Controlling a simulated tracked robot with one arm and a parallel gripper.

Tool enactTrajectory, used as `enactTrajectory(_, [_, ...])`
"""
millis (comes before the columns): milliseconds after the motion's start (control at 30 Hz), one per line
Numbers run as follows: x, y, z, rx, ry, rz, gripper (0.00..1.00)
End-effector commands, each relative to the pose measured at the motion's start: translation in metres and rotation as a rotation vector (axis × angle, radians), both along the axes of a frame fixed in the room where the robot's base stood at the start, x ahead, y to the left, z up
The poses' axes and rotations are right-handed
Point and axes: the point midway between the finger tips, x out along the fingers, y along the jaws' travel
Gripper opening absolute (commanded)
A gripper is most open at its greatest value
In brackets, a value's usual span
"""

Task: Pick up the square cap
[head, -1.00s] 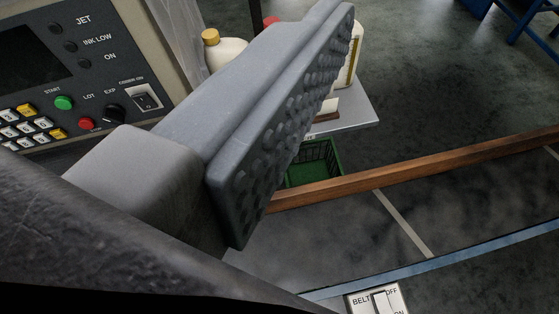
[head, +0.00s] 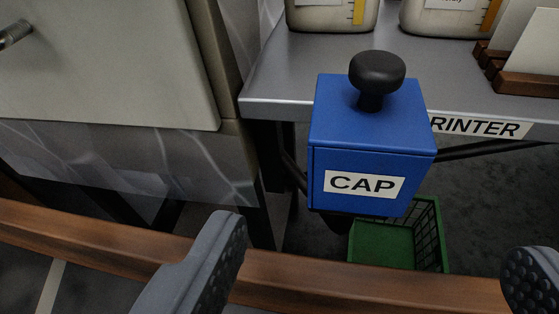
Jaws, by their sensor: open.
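A square blue cap (head: 352,135) with a black knob (head: 377,75) on top and a white label reading CAP is in the middle of the head view. It appears at the front edge of a grey table; what holds it up from below is hidden. My gripper (head: 375,275) is open and empty, with one studded grey finger at the lower left and the other at the lower right edge. The cap is beyond and above the fingertips, between them in the picture and apart from both.
A wooden rail (head: 270,278) crosses the view in front of the cap. A green basket (head: 432,235) is below and behind it. Bottles (head: 332,15) and a wooden holder (head: 525,82) stand on the grey table (head: 285,65). A large machine cabinet (head: 110,65) is at the left.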

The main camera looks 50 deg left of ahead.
Motion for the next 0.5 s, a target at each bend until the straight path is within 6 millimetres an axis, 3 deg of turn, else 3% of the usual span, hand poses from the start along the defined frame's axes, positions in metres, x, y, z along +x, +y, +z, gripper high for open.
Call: enactTrajectory(500, [0.055, 0.036, -0.025, -0.002, -0.004, -0.001, 0.79])
